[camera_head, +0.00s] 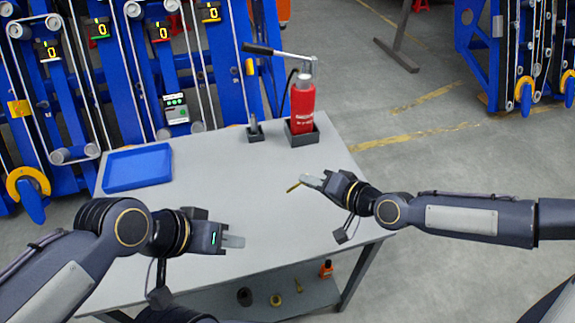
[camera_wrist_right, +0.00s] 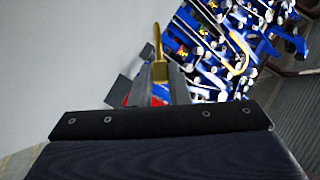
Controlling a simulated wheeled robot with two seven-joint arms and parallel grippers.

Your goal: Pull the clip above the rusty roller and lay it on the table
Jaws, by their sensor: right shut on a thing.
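My right gripper (camera_head: 309,181) is shut on a small brass-yellow clip (camera_head: 293,188) and holds it over the middle of the grey table (camera_head: 205,215). In the right wrist view, the clip (camera_wrist_right: 158,70) sticks out between the fingertips (camera_wrist_right: 160,82). Whether it touches the tabletop is not clear. My left gripper (camera_head: 234,241) is over the table's front part with nothing visible in it; its finger gap cannot be made out. The blue chassis (camera_head: 140,60) with grey rollers (camera_head: 75,154) stands behind the table; I cannot tell which roller is rusty.
A blue tray (camera_head: 137,167) lies at the table's back left. A red bottle (camera_head: 302,105) with a lever pump stands in a dark holder at the back, beside a small dark holder (camera_head: 254,132). The table's middle is clear. Small items lie on the lower shelf (camera_head: 255,308).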

